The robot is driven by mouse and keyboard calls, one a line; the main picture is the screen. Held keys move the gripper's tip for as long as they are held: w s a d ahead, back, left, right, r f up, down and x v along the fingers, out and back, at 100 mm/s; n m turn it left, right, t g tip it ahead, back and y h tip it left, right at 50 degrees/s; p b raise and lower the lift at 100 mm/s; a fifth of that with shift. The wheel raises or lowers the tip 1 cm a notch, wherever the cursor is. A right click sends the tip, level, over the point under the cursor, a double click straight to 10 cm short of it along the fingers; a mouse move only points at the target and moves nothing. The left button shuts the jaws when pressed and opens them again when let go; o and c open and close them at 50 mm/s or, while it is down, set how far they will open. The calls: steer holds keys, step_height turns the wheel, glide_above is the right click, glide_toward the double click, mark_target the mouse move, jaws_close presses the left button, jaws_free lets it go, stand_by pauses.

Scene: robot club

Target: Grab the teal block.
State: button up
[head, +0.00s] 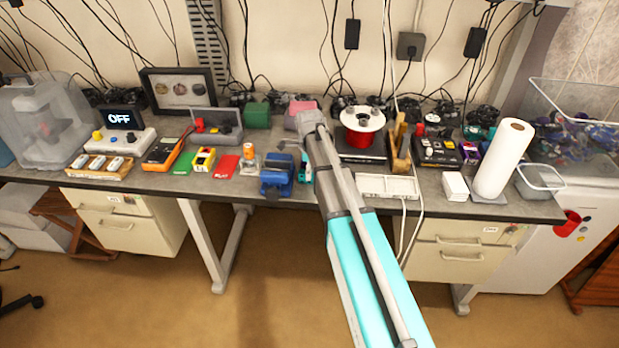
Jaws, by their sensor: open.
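A small teal patch (309,173) shows on the workbench just left of my arm and right of the blue vise (276,180). It looks like the teal block, but my arm covers part of it, so its full shape is hidden. My arm reaches from the lower right over the bench. My gripper (294,146) is at its far end, small and partly hidden by the wrist. It is open, above the bench behind the vise. Nothing can be seen held in it. I cannot tell its exact gap to the teal patch.
On the grey bench (235,184), a red-and-white spool (363,127) and a white tray (388,187) stand right of my arm. A paper roll (503,158) is farther right. A multimeter (163,150) and small boxes crowd the left. Cables hang behind. The floor in front is clear.

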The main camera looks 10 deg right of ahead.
jaws_close()
steer(key=shift+r, duration=0.2)
stand_by(0.4)
step_height(320, 180, up, 2)
steer(key=shift+r+p, duration=0.1)
steer(key=shift+p, duration=1.15)
steer(key=s+r+p, duration=1)
steer(key=s, duration=0.4)
steer(key=shift+a+r, duration=0.15)
steer(key=shift+r, duration=0.1)
